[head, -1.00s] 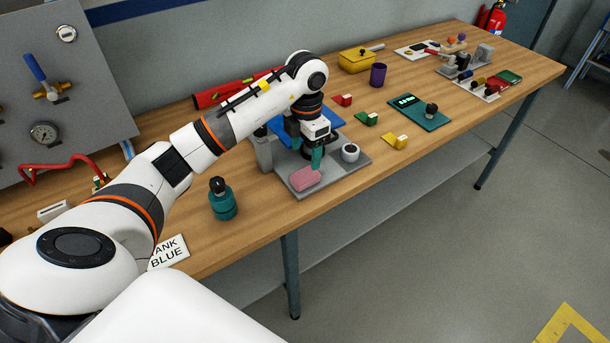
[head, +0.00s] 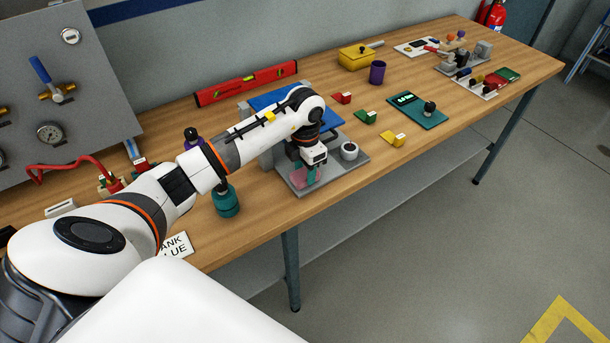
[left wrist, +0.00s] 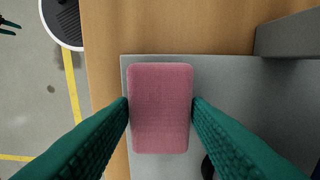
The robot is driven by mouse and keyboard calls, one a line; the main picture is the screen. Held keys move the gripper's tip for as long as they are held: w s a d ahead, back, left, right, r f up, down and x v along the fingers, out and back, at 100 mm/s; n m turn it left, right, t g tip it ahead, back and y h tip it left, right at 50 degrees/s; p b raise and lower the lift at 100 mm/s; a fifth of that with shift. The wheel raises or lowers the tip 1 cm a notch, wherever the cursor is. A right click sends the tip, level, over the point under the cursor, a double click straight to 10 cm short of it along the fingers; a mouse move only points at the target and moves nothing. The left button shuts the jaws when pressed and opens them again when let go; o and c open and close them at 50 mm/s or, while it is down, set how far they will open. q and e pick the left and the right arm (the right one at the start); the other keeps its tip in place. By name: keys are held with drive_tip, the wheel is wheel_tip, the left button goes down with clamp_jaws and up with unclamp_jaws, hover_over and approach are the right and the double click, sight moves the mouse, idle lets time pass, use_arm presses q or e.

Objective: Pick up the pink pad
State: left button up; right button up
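The pink pad (head: 298,179) lies on the grey plate (head: 344,173) of a small fixture on the bench. In the left wrist view the pad (left wrist: 160,108) is a rounded pink block between my two green fingertips. My left gripper (head: 308,174) is lowered over the plate, with a finger at each side of the pad. In the wrist view the fingertips (left wrist: 160,110) meet both long sides with no visible gap. I see no clear space between the pad and the plate. The near finger hides part of the pad in the head view.
A teal bottle (head: 225,201) stands left of the plate, partly behind my arm. A blue surface (head: 272,100) lies behind. Yellow (head: 393,139) and green (head: 366,117) blocks sit to the right.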

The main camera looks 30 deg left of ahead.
use_arm(q)
drive_tip(key=c, duration=0.5)
wheel_tip(320, 180, up, 10)
drive_tip(key=b, duration=0.3)
wheel_tip(320, 180, up, 7)
hover_over(305, 172)
drive_tip(key=shift+r+p, duration=0.5)
drive_tip(key=shift+s, duration=0.1)
drive_tip(key=shift+o, duration=1.1)
drive_tip(key=shift+c, duration=0.6)
